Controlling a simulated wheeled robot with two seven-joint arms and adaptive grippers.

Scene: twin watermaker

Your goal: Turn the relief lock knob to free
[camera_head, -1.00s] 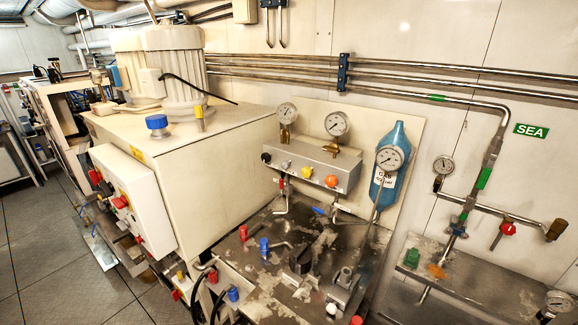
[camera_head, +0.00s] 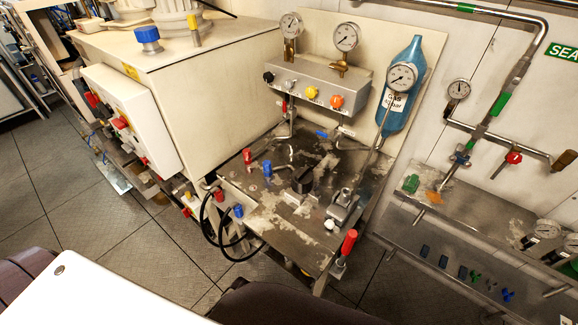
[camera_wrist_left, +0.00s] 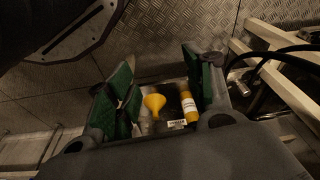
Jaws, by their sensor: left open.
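A grey valve block (camera_head: 318,82) is on the back panel in the head view. Its front carries a row of small knobs: a black knob (camera_head: 268,77), a white knob (camera_head: 284,86), a yellow knob (camera_head: 312,93) and an orange-red knob (camera_head: 336,101). Their labels are too small to read, and I cannot tell which control is the relief lock knob. My left gripper (camera_wrist_left: 158,75) shows only in the left wrist view, with its green-padded fingers spread apart. It is away from the valve block and holds nothing. My right gripper is out of view.
A yellow funnel (camera_wrist_left: 154,103) and a yellow bottle (camera_wrist_left: 189,107) lie beyond the left fingers. The worn metal bench (camera_head: 262,200) carries red and blue handles and a black knob (camera_head: 303,180). A blue gas cylinder (camera_head: 403,98) stands right of the block.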

